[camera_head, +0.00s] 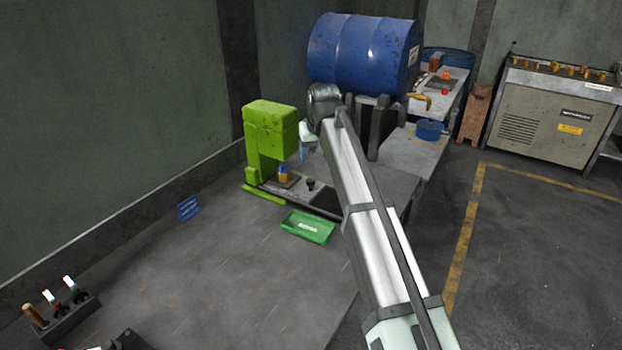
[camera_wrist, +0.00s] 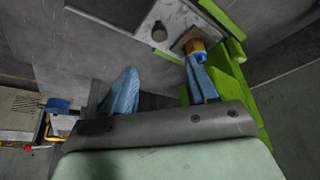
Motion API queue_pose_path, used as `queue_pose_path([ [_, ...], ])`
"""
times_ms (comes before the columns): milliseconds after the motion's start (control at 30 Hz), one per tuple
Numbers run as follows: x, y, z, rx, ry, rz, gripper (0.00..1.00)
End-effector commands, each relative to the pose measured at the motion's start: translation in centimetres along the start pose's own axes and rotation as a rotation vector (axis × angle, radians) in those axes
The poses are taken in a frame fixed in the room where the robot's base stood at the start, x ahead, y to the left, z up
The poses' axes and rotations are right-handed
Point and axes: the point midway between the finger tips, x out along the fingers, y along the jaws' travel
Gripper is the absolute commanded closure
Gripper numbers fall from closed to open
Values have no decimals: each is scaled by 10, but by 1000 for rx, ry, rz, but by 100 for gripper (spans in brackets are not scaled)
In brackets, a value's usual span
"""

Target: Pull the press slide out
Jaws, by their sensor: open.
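The green press (camera_head: 270,131) stands on the table's far side. Its grey slide (camera_head: 297,190) lies low at the press's foot and reaches to the right, with a small dark knob (camera_head: 311,184) on it. A yellow and blue piece (camera_head: 283,174) sits on a square pad under the press head. My gripper (camera_head: 307,150) is open and empty, above and apart from the slide. In the wrist view, the blue fingers of my gripper (camera_wrist: 161,82) are spread. The knob (camera_wrist: 160,32) shows beyond them, on the slide (camera_wrist: 181,16); the right finger partly overlaps the piece (camera_wrist: 196,46).
A green tray (camera_head: 307,227) lies in front of the slide. A blue drum (camera_head: 363,53) rests on a stand behind my arm. A blue item (camera_head: 187,208) and a tool holder (camera_head: 62,318) are on the left. The middle left table is clear.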

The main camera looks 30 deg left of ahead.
Motion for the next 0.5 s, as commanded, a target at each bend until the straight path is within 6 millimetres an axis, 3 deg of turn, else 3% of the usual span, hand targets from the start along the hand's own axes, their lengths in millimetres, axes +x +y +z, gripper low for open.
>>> queue_pose_path([
  [167, 20, 0, 0, 0, -1, 0, 43],
  [500, 80, 1, 0, 1, -1, 0, 43],
])
